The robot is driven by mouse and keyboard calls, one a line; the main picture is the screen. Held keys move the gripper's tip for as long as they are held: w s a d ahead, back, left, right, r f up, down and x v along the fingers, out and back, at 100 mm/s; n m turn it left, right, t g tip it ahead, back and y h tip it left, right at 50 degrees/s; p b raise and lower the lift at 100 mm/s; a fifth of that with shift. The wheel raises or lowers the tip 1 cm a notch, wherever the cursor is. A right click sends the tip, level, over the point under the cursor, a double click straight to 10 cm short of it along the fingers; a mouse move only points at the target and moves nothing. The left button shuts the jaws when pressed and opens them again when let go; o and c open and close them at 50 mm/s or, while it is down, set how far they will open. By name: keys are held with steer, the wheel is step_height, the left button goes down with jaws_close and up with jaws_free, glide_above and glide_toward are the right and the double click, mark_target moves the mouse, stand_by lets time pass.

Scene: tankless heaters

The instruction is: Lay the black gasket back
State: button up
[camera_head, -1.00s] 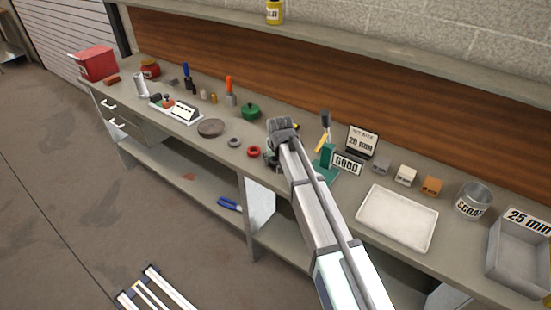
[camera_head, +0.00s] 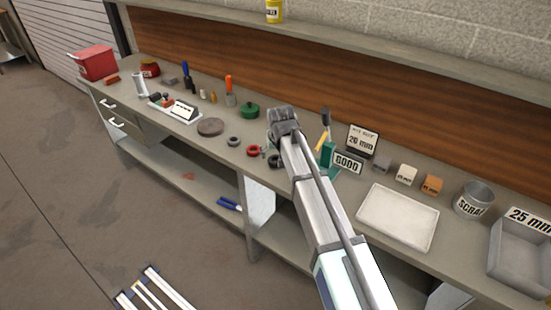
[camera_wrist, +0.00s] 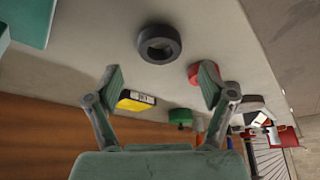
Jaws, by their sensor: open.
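A black gasket (camera_head: 275,161), a thick dark ring, lies flat on the bench to the right of a red ring (camera_head: 253,150). In the wrist view the black gasket (camera_wrist: 160,43) is above the gap between my fingertips, with the red ring (camera_wrist: 195,72) near the right fingertip. My gripper (camera_wrist: 160,80) is open, with nothing between its fingers. In the head view my gripper (camera_head: 271,141) hangs over the bench near the black gasket, its fingers mostly hidden behind my wrist.
A green stand with a GOOD sign (camera_head: 347,162) is close on the right, beside a 20 mm card (camera_head: 362,140). A grey ring (camera_head: 234,141) and green lidded pot (camera_head: 250,110) lie left. A white tray (camera_head: 397,217) stands right.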

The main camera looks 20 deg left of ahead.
steer(key=b+v, duration=0.1)
steer(key=v, duration=0.7)
